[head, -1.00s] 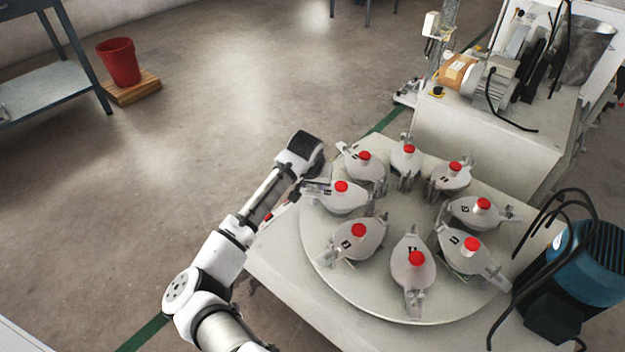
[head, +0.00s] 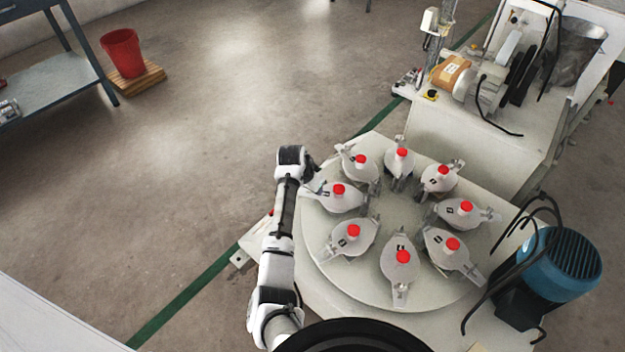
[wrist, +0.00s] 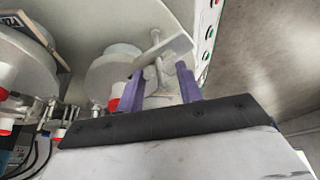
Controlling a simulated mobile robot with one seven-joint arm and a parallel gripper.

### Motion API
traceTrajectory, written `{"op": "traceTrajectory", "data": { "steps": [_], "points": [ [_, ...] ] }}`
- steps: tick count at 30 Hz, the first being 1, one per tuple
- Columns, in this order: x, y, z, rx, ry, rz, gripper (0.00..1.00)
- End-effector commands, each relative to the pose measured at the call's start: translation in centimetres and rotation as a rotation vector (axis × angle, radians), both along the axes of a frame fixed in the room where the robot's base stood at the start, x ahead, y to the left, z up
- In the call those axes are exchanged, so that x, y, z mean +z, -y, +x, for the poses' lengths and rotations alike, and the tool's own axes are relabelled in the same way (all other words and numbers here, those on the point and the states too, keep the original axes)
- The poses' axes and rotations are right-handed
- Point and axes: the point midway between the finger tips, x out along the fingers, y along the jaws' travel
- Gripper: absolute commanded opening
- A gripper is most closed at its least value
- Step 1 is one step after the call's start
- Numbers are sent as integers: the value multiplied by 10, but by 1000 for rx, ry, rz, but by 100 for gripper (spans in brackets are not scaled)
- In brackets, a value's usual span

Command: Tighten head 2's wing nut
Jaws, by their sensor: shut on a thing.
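Several pale grey heads with red knobs stand in a ring on a round plate (head: 437,298). My gripper (wrist: 161,76) reaches the outer side of the left head (head: 333,201); I cannot read that head's number for sure. In the wrist view its purple fingers stand either side of a small grey wing nut (wrist: 163,82) by the clamp bar (wrist: 168,57), and are shut on it. The lower part of the nut is hard to make out. In the head view the fingertips are mostly hidden behind my wrist.
Neighbouring heads (head: 360,167) (head: 350,240) stand close on both sides. A white machine cabinet (head: 470,130) with a motor is behind the plate. A blue motor (head: 562,265) with black cables is at the right. The floor to the left is open, with a red bucket (head: 123,52) farther off.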

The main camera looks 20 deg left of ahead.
Motion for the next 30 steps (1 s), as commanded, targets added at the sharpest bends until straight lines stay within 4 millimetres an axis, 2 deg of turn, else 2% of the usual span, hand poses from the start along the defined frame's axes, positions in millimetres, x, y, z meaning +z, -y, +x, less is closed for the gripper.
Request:
{"op": "traceTrajectory", "data": {
  "steps": [21, 30],
  "points": [
    [-1, -2, 4, -684, 2, -2, 14],
    [-1, -2, 5, -918, 2, -2, 14]
  ]
}}
